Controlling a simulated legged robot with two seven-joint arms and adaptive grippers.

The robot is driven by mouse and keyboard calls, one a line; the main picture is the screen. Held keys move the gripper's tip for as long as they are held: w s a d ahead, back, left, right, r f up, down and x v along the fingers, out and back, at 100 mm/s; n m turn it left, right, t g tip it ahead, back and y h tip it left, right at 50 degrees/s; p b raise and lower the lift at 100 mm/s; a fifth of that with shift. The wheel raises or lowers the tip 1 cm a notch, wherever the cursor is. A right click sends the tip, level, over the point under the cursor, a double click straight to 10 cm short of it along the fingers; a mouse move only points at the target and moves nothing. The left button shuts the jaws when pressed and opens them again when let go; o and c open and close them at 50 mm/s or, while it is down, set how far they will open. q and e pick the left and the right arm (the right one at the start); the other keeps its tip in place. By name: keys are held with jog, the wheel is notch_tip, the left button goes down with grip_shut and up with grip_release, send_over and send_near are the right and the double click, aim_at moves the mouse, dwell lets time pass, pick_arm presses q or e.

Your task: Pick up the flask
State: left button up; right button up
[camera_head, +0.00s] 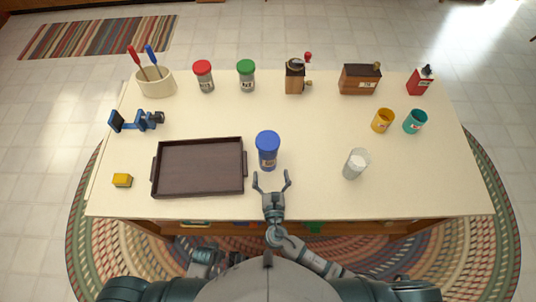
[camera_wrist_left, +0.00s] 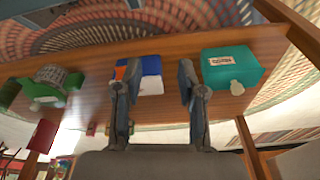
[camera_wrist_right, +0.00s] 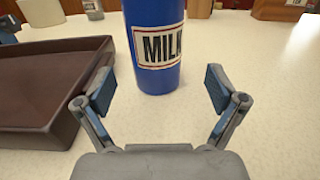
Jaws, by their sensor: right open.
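The blue flask (camera_head: 267,151) stands upright on the cream table, just right of the tray. In the right wrist view the flask (camera_wrist_right: 155,45) shows a white label reading "MILK", with its top cut off by the frame. My right gripper (camera_head: 272,178) is at the near side of the flask; it also shows in the right wrist view (camera_wrist_right: 160,90). Its fingers are spread, with the flask beyond the tips and nothing between them. My left gripper (camera_wrist_left: 156,78) has its fingers apart below the tabletop, facing a wooden shelf.
A dark brown tray (camera_head: 198,192) lies close left of the flask. A clear glass (camera_head: 354,164) stands to the right. Shakers, grinders, cups and a utensil crock line the back and sides. The shelf holds a teal box (camera_wrist_left: 232,66) and other items.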

aim_at(268, 165)
jog(key=shift+w+a, duration=0.1)
jog(key=shift+w, duration=0.7)
jog(key=shift+w+a+r, duration=0.1)
jog(key=shift+w, duration=0.25)
jog(key=w, duration=0.3)
jog(key=shift+w+a+b, duration=0.3)
jog(key=shift+w, duration=0.45)
pick_arm(q)
jog(key=shift+w+r, duration=0.25)
jog(key=shift+r, duration=0.35)
jog(key=shift+w+r, duration=0.2)
jog(key=shift+r, duration=0.4)
pick_arm(e)
jog(key=shift+c, duration=0.3)
jog(key=c, duration=1.4)
pick_arm(q)
jog(key=shift+s+a+f, duration=0.1)
jog(key=shift+s+f, duration=0.2)
pick_arm(e)
jog(key=shift+r, duration=0.1)
